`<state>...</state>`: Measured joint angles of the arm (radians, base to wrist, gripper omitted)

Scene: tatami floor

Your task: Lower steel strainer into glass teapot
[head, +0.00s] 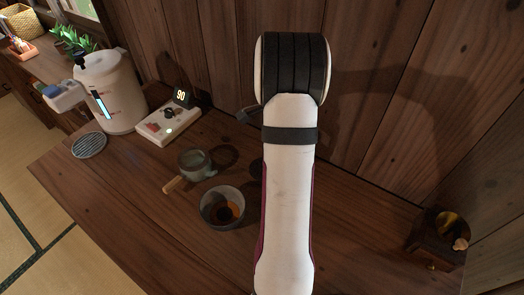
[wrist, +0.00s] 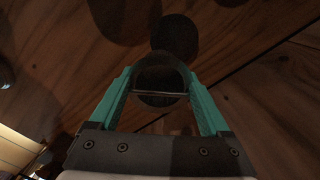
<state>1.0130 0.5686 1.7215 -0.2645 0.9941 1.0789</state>
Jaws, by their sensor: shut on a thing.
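In the wrist view, my gripper (wrist: 160,80) has its two teal fingers on either side of a dark, round-rimmed, cup-like thing, which looks like the steel strainer (wrist: 162,74). It is shut on it, above the dark wood. In the head view my own arm hides the gripper's fingers and the strainer. A small grey-green pot with a wooden side handle, which looks like the glass teapot (head: 194,164), stands on the table left of my arm. Its mouth appears open. I cannot make out the teapot in the wrist view.
A grey bowl (head: 208,210) with something dark and amber inside stands in front of the pot. A white kettle (head: 122,105), a device showing 90 (head: 160,127) and a round slatted rest (head: 89,146) are at the back left. A wooden box (head: 437,240) stands far right.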

